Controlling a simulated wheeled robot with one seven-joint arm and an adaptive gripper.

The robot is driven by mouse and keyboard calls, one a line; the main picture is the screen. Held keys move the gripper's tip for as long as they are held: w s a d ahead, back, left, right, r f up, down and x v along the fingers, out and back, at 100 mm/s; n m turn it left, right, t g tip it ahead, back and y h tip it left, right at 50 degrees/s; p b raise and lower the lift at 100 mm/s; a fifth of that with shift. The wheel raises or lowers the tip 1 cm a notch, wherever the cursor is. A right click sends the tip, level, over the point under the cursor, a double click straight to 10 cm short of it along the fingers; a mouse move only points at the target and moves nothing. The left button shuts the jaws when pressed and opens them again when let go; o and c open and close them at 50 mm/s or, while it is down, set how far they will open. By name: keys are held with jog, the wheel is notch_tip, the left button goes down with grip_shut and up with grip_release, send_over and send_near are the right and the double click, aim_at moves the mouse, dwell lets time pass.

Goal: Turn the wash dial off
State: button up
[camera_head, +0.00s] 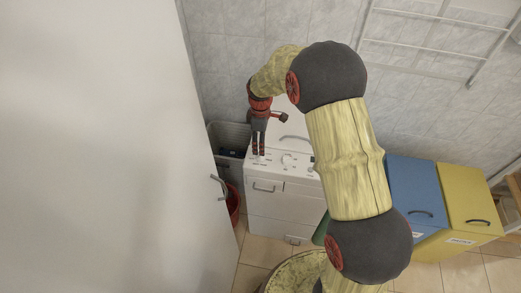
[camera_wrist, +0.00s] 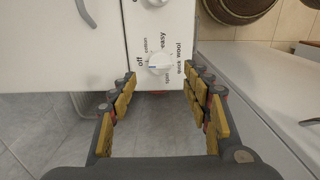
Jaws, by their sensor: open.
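The white wash dial (camera_wrist: 160,63) is on the washing machine's panel, with "off" printed at its left and other programme words around its top and right. A small dark mark shows on the dial's left part, toward "off". My gripper (camera_wrist: 160,82) is open, one finger on each side just below the dial in the wrist view, with nothing between the fingers. Whether a fingertip touches the dial I cannot tell. In the head view my gripper (camera_head: 258,153) points down over the left end of the white washing machine (camera_head: 270,205).
A second white knob (camera_wrist: 157,2) is at the top of the wrist view. A grey bin (camera_head: 229,138) and a red bucket (camera_head: 232,203) stand left of the machine. A white door (camera_head: 90,150) fills the left. Blue (camera_head: 412,185) and yellow (camera_head: 468,205) cabinets stand right.

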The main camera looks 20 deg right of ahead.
jog(key=shift+r, duration=2.65)
jog(key=s+r+m+t+b, duration=0.2)
jog(key=s+r+m, duration=0.2)
jog(key=s, duration=0.6)
jog(key=s+r+m+t+b, duration=0.1)
jog(key=s+r+m+b, duration=0.1)
jog(key=s+r+m, duration=0.2)
jog(key=s+r+m+t+b, duration=0.2)
jog(key=s+r+m, duration=0.2)
jog(key=s+r, duration=0.5)
jog(key=s, duration=0.8)
jog(key=shift+m+t, duration=0.3)
